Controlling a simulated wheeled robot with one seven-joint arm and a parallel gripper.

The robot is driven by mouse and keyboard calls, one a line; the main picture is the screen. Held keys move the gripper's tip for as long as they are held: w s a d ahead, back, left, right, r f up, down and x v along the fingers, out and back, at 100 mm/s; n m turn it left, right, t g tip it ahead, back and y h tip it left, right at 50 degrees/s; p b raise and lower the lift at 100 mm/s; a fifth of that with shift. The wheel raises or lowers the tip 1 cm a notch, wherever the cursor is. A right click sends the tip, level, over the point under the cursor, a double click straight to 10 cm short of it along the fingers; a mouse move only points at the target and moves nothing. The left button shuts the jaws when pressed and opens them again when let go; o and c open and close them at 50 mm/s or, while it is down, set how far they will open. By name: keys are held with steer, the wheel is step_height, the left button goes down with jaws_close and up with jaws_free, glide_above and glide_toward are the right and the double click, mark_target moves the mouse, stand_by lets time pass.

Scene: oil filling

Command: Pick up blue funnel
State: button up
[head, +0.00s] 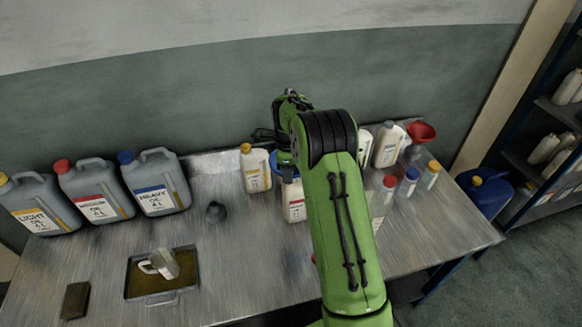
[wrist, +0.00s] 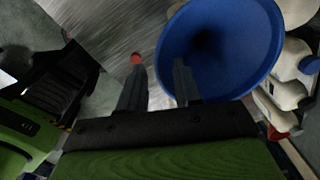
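The blue funnel (wrist: 235,50) fills the upper right of the wrist view, its wide mouth facing the camera. My gripper (wrist: 158,80) is open; its left finger is outside the funnel's left rim and its right finger overlaps the mouth. The rim passes through the gap between the fingers. I cannot tell whether either finger touches it. In the head view only a bit of blue shows beside my green arm, which hides the fingertips and most of the funnel.
Several oil jugs (head: 158,185) stand at the table's back left. White bottles (head: 255,170) stand near my arm, and more stand to its right by a red funnel (head: 421,131). A tray (head: 160,290) holds a grey container. The table's middle left is mostly clear.

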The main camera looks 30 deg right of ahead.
steer(key=shift+f, duration=0.2)
jaws_close()
steer(key=shift+r, duration=0.1)
